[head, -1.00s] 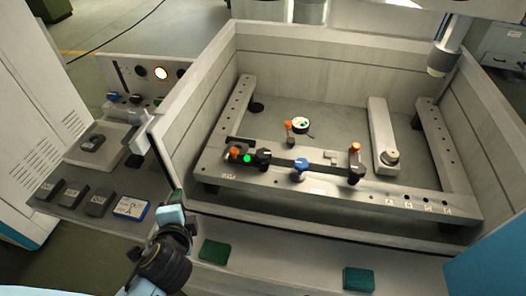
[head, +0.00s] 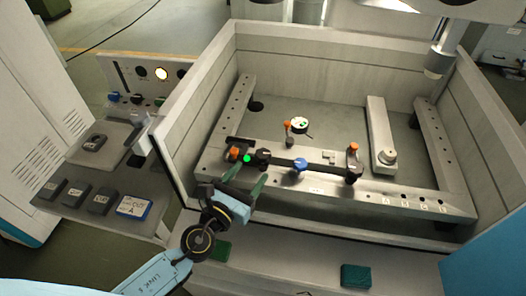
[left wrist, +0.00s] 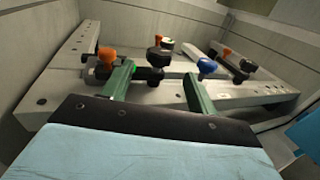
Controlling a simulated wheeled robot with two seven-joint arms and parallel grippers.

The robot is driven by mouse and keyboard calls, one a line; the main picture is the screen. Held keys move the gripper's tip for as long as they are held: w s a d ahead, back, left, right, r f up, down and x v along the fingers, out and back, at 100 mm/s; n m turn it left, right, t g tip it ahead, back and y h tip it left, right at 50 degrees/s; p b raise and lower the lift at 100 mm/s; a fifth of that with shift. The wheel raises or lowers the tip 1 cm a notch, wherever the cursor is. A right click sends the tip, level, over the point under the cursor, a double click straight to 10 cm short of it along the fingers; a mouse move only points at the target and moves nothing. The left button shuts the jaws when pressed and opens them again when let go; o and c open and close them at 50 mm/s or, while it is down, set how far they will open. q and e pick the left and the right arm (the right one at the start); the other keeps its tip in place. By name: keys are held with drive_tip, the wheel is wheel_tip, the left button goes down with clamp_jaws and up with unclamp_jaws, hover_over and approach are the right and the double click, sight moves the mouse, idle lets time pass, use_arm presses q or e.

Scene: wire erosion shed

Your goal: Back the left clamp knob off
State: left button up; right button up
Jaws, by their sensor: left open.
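The left clamp sits at the left end of the front rail (head: 330,180). It has an orange knob (head: 234,153), a green-lit spot (head: 247,158) and a black knob (head: 263,157). In the left wrist view the black knob (left wrist: 158,57) stands ahead of the gap between my fingers, and the orange knob (left wrist: 107,57) is just left of the left finger. My left gripper (head: 247,175) is open and empty, in front of the clamp; its fingers (left wrist: 158,75) are apart. My right gripper is not in view.
A blue knob (head: 300,165) stands on the rail right of the clamp. A right clamp (head: 352,163) with an orange top is further right. A round dial (head: 299,125) lies behind. The tank's left wall (head: 190,95) is close by. A spindle (head: 440,62) hangs at upper right.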

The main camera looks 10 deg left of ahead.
sight(259, 160)
use_arm(q)
drive_tip(key=x, duration=0.8)
drive_tip(key=shift+c, duration=0.2)
drive_tip(key=c, duration=0.9)
